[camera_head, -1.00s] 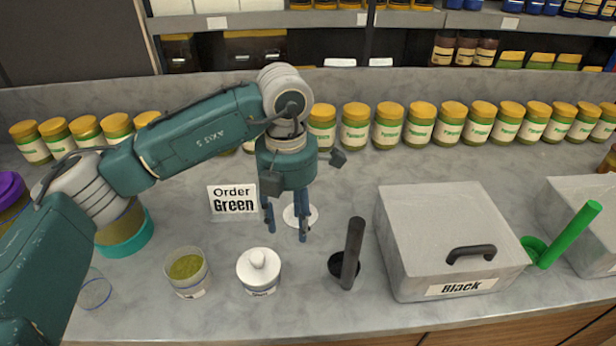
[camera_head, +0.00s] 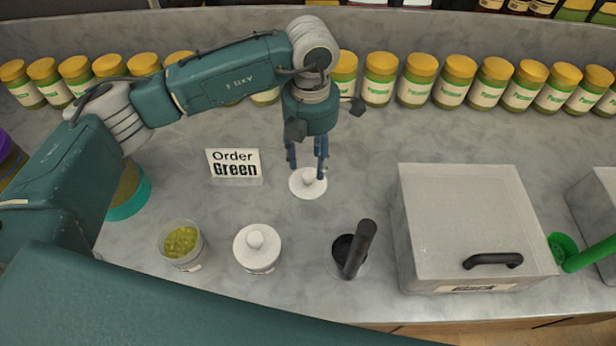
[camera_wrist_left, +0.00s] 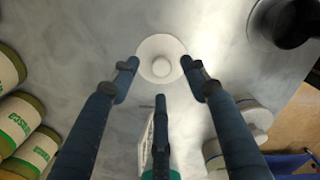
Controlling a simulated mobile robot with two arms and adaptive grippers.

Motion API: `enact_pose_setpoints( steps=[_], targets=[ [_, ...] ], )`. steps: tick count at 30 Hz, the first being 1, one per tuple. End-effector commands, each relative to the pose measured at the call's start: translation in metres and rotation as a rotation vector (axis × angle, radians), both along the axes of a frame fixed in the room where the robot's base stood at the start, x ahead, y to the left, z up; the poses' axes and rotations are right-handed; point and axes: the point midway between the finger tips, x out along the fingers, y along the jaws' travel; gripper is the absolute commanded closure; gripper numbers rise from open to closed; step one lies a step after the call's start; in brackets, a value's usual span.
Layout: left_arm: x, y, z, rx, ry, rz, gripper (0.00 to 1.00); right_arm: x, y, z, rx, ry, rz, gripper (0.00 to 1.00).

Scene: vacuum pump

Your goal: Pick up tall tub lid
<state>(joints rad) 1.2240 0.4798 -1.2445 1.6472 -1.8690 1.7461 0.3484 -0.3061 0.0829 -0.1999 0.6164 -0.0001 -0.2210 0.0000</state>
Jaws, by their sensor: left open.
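The tall tub lid, a flat white disc with a round knob (camera_head: 297,190), lies on the grey counter. It also shows in the left wrist view (camera_wrist_left: 148,51). My left gripper (camera_head: 307,172) is open and points down right over the lid. In the left wrist view its three fingers (camera_wrist_left: 160,76) spread around the near side of the lid, with the knob between and beyond the tips; I cannot tell whether they touch it. A small open tub with green contents (camera_head: 181,243) and a white-lidded tub (camera_head: 257,250) stand nearer the front. My right gripper is out of view.
An "Order Green" sign (camera_head: 234,164) stands left of the lid. A black scoop in a cup (camera_head: 355,250) is at front right, beside a grey lidded box (camera_head: 465,215). Yellow-capped jars (camera_head: 419,80) line the back. A green scoop (camera_head: 590,254) is far right.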

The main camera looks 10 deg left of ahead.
Motion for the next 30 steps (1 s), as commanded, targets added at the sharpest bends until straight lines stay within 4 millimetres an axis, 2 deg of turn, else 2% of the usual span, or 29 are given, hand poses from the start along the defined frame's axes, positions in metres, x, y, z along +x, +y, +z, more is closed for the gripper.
enact_pose_setpoints(
  steps=[6, 12, 18, 24, 30],
  targets=[
    [-0.006, 0.004, -0.028, 0.002, 0.005, 0.001, 0.54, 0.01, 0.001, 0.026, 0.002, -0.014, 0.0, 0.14],
    [-0.004, 0.004, -0.048, 0.001, 0.001, 0.0, 0.54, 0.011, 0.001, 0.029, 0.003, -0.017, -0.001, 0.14],
    [-0.004, 0.003, -0.049, 0.0, 0.0, -0.001, 0.54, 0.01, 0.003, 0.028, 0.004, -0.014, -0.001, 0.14],
    [-0.004, 0.003, -0.049, 0.0, 0.0, 0.0, 0.9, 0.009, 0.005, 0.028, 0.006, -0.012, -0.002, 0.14],
    [-0.004, 0.003, -0.049, 0.0, 0.0, 0.0, 0.9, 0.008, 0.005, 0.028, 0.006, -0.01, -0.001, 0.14]
  ],
)
